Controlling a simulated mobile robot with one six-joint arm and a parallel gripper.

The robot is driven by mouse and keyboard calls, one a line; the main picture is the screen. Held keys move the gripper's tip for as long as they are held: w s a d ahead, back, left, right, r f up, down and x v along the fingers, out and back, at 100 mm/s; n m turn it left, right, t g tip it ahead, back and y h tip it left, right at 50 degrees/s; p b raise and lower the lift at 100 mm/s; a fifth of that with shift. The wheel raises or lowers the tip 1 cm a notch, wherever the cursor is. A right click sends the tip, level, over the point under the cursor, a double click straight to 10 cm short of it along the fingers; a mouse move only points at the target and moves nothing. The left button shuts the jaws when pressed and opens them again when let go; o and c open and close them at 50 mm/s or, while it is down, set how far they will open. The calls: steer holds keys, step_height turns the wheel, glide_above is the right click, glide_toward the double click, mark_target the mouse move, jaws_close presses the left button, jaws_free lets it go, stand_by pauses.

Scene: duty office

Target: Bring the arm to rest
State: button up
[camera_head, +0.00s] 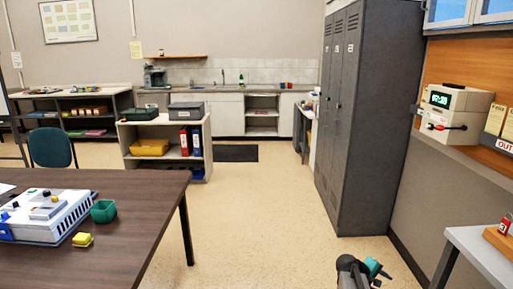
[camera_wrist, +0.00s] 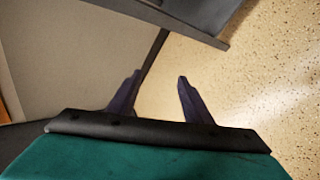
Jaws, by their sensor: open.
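My gripper (camera_wrist: 159,78) shows in the wrist view with its two dark fingers apart and nothing between them. Behind the fingers are the grey wall, a dark skirting strip and the speckled floor. In the head view part of my arm, dark with a teal piece, shows at the bottom edge, right of the middle. The fingers cannot be made out clearly there. The arm is low over the floor, between the dark table (camera_head: 130,215) and the grey side table (camera_head: 478,252), and appears to touch nothing.
Tall grey lockers (camera_head: 365,120) stand ahead on the right. The middle floor (camera_head: 255,210) is clear.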

steer(key=s+a+f+g+y+p, duration=0.1)
steer(key=s+a+f+g+y, duration=0.2)
steer(key=s+a+f, duration=1)
steer(key=s+a+f+g+y+p, duration=0.1)
steer(key=s+a+f+g+y, duration=0.1)
steer(key=s+a+f, duration=1.15)
steer(key=s+a+r+m+g+y, duration=0.1)
steer(key=s+a+m+y, duration=0.1)
steer(key=s, duration=0.5)
steer(key=s+a+r+m+g+y, duration=0.1)
steer(key=s+a+m+g+y, duration=0.1)
steer(key=s, duration=0.6)
steer(key=shift+s+a+r+m+y, duration=0.2)
steer(key=shift+s+a+m+y, duration=0.15)
steer(key=shift+a, duration=0.5)
steer(key=shift+w, duration=0.1)
steer(key=c, duration=0.4)
steer(key=shift+o, duration=0.2)
steer(key=shift+d, duration=0.15)
